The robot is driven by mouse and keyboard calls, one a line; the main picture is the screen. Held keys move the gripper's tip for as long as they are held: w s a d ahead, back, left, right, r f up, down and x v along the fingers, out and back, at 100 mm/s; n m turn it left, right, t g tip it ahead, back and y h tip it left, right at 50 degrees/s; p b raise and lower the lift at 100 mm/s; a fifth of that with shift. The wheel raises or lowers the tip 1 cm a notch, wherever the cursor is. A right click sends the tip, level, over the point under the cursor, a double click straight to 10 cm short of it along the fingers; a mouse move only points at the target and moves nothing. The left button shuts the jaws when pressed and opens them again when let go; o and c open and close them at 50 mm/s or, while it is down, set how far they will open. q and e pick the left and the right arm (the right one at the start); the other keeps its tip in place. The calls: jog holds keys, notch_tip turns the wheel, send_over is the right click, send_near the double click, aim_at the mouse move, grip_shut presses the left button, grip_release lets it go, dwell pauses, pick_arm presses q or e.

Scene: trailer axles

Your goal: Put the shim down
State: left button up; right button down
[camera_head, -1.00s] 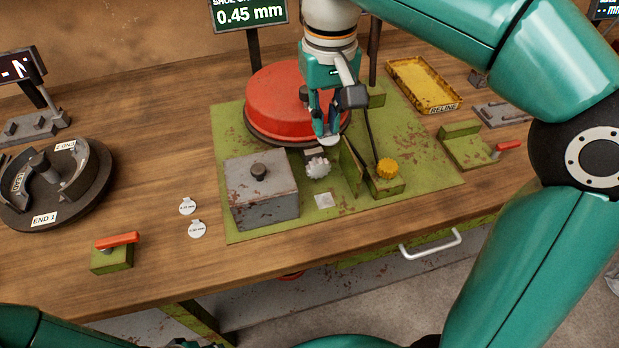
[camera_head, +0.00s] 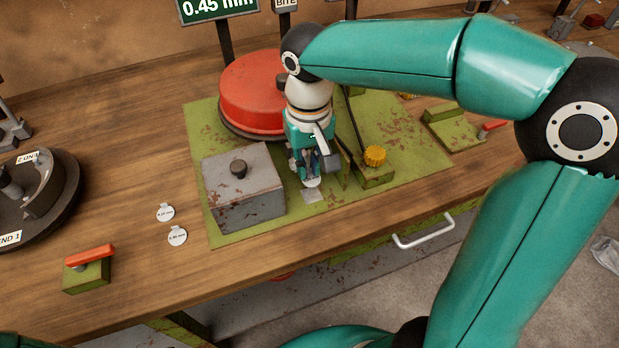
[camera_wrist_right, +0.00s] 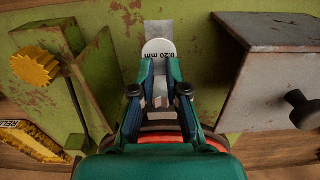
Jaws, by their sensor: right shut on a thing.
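My right gripper (camera_head: 308,178) is shut on a round white shim (camera_wrist_right: 159,47) in the right wrist view, where the label reads 0.20 mm. The shim is held flat side to the wrist camera, above the green plate, close to a small pale square (camera_wrist_right: 172,32). In the head view the shim (camera_head: 312,183) shows as a small pale edge below the fingertips, just above the pale square (camera_head: 313,195). I cannot tell whether it touches the plate. Two other white disc shims, an upper one (camera_head: 165,212) and a lower one (camera_head: 177,236), lie on the wooden bench. My left gripper is not in view.
A grey block with a knob (camera_head: 243,187) stands left of the gripper. A red drum (camera_head: 255,92) is behind it. A yellow knob (camera_head: 375,155) is to the right. A red-handled green block (camera_head: 87,270) sits at the bench's front left. Bare wood lies around the loose shims.

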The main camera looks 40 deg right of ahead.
aim_at(309, 174)
jog(key=shift+f, duration=2.25)
jog(key=shift+s, duration=0.1)
jog(key=shift+f+b, duration=0.15)
jog(key=shift+b, duration=0.25)
jog(key=c, duration=1.2)
grip_release()
notch_tip(309, 174, up, 12)
jog(key=shift+r+p, duration=0.2)
jog(key=shift+p, duration=0.75)
jog(key=shift+s, duration=0.1)
